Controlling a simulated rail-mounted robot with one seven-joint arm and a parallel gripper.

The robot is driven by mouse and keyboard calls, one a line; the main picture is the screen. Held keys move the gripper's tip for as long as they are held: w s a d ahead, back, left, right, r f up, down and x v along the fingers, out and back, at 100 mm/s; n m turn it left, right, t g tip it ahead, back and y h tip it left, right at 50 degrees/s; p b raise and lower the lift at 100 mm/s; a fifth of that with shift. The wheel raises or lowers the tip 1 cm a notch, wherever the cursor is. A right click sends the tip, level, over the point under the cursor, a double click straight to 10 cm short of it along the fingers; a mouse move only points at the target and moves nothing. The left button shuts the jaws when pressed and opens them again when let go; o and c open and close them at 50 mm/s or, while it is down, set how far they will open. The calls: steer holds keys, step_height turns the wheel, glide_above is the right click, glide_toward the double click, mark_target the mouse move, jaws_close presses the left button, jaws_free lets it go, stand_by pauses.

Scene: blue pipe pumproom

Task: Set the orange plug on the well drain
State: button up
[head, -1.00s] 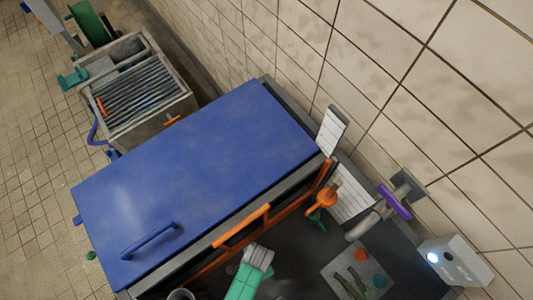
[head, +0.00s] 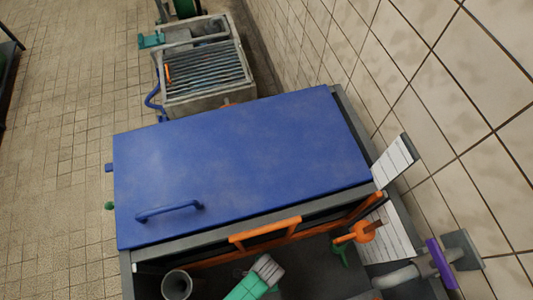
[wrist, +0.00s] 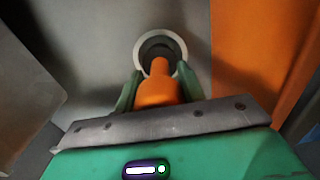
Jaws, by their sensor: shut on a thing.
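In the wrist view, my gripper (wrist: 158,78) is shut on the orange plug (wrist: 157,88), with a green finger on each side of it. Just beyond the plug's tip is a pale round ring with a dark opening, which looks like the well drain (wrist: 141,45). The plug's tip overlaps the ring's near part in the picture; I cannot tell whether they touch. In the head view, a grey round-mouthed fitting (head: 177,284) shows at the bottom edge, and the plug and my fingertips are not visible.
A large blue lid (head: 240,165) with a handle covers much of the unit. An orange rail (head: 265,234) runs along its near edge. An orange-handled valve (head: 358,232) and a purple-handled pipe (head: 440,262) stand at right. A slatted basin (head: 205,75) is behind.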

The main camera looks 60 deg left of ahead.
steer(key=shift+f+b, duration=0.4)
steer(key=shift+f, duration=0.55)
steer(key=o, duration=1.1)
step_height(320, 180, up, 8)
steer(key=p, duration=0.3)
